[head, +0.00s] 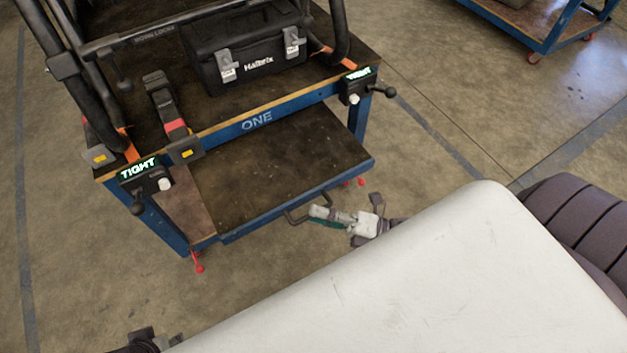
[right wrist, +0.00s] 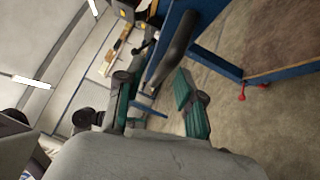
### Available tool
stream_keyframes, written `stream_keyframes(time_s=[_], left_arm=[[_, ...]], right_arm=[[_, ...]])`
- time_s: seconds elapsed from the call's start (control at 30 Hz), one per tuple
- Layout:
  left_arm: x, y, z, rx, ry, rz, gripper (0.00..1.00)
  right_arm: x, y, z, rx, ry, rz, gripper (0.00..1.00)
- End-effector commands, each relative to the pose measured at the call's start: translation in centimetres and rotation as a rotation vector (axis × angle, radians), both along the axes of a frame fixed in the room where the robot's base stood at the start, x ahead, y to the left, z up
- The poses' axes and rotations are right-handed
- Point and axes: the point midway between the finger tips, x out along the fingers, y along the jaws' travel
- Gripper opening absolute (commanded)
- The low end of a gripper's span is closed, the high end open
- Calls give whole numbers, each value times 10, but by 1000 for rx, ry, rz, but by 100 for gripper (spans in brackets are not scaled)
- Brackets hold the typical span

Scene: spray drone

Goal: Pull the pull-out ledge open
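The pull-out ledge (head: 285,165) is a dark brown board with a blue front edge. It sticks out from under the blue workbench (head: 257,120) marked ONE. A dark bar handle (head: 296,217) is on its front edge; it also shows in the right wrist view (right wrist: 178,48). My right gripper (head: 322,214) is at the handle's right part. In the right wrist view its green-padded fingers (right wrist: 158,103) stand apart, with the handle bar reaching between them; contact is unclear. A dark part of my left gripper (head: 145,342) shows at the bottom edge, its fingers unclear.
A black Hallrix case (head: 245,50) and a dark tubular frame (head: 100,45) sit on the workbench. Two clamps with TIGHT signs (head: 140,170) are at its front corners. Another blue cart (head: 545,30) stands back right.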

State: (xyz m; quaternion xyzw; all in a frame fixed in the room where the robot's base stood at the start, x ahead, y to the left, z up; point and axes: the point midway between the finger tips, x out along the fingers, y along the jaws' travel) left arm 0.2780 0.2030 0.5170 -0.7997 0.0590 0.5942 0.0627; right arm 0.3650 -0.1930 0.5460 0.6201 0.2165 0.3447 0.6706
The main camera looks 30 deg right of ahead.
Motion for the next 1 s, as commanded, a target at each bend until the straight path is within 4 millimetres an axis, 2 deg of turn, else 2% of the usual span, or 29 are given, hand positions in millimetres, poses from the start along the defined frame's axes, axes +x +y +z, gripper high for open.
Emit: stream_keyframes(time_s=[0.3,0.5,1.0], left_arm=[[0,0,0,1,1,0,40],[0,0,0,1,1,0,40],[0,0,0,1,1,0,40]], right_arm=[[-46,-50,-10,-3,4,-2,37],[-64,-70,-14,-2,2,-2,37],[-69,-76,-14,-1,1,-1,37]])
